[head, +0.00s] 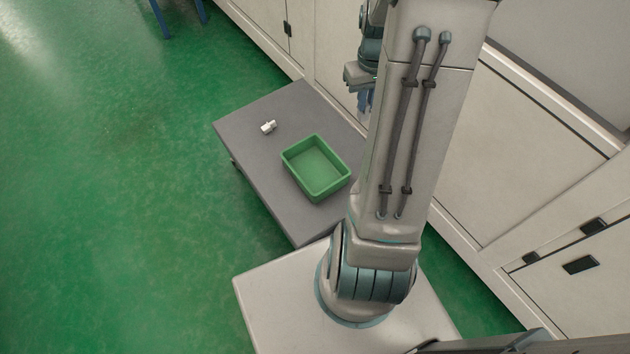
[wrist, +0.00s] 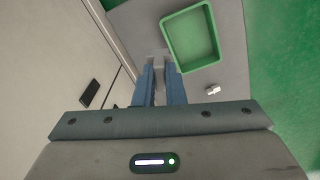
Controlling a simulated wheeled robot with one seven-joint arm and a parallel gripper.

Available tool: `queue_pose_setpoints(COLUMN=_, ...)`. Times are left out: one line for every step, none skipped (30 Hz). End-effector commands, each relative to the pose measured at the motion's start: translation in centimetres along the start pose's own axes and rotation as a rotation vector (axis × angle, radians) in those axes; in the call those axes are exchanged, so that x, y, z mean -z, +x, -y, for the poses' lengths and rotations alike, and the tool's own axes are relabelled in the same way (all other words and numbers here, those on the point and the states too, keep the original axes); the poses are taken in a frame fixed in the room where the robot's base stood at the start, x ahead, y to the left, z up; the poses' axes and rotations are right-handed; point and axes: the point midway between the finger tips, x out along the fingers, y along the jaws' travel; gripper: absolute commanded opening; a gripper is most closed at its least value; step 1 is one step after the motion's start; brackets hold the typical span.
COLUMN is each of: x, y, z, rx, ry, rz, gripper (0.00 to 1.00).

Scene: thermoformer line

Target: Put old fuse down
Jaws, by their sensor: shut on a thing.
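My gripper (wrist: 160,70) has its two blue fingers shut on a small pale grey piece, the old fuse (wrist: 158,63), whose far part shows between the fingertips in the wrist view.
A small white fuse-like part (head: 268,126) lies on the grey table (head: 248,128), left of the tray; it also shows in the wrist view (wrist: 213,89). Bare tabletop surrounds it. Pale cabinets (head: 335,50) with black handles stand close along the table's far side.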

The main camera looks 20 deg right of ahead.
Motion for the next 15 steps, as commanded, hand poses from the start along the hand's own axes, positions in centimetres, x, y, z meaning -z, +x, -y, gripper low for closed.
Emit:
queue_pose_setpoints(x=-0.5, y=3.8, z=0.4, rx=0.003, ry=-0.028, rz=0.005, gripper=0.00)
queue_pose_setpoints(x=-0.7, y=5.1, z=0.7, rx=0.004, ry=-0.046, rz=0.006, gripper=0.00)
queue_pose_setpoints(x=-1.1, y=6.9, z=1.0, rx=0.003, ry=-0.070, rz=0.005, gripper=0.00)
queue_pose_setpoints(x=-1.3, y=8.2, z=1.2, rx=0.003, ry=-0.089, rz=0.005, gripper=0.00)
queue_pose_setpoints(x=-1.6, y=9.6, z=1.4, rx=0.003, ry=-0.109, rz=0.005, gripper=0.00)
queue_pose_setpoints(x=-2.0, y=11.3, z=1.8, rx=0.003, ry=-0.132, rz=0.006, gripper=0.00)
queue_pose_setpoints(x=-2.2, y=12.5, z=2.0, rx=0.003, ry=-0.150, rz=0.004, gripper=0.00)
queue_pose_setpoints(x=-2.5, y=13.7, z=2.3, rx=0.003, ry=-0.169, rz=0.004, gripper=0.00)
queue_pose_setpoints(x=-2.9, y=15.2, z=2.6, rx=0.003, ry=-0.192, rz=0.004, gripper=0.00)
queue_pose_setpoints(x=-3.1, y=16.3, z=2.9, rx=0.003, ry=-0.208, rz=0.005, gripper=0.00)
queue_pose_setpoints(x=-3.4, y=17.2, z=3.1, rx=0.003, ry=-0.224, rz=0.004, gripper=0.00)
queue_pose_setpoints(x=-3.7, y=18.4, z=3.5, rx=0.003, ry=-0.244, rz=0.004, gripper=0.00)
queue_pose_setpoints(x=-3.9, y=19.2, z=3.6, rx=0.002, ry=-0.257, rz=0.002, gripper=0.00)
queue_pose_setpoints(x=-4.1, y=19.8, z=3.8, rx=0.002, ry=-0.269, rz=0.003, gripper=0.00)
queue_pose_setpoints(x=-4.4, y=20.6, z=4.1, rx=0.002, ry=-0.283, rz=0.002, gripper=0.00)
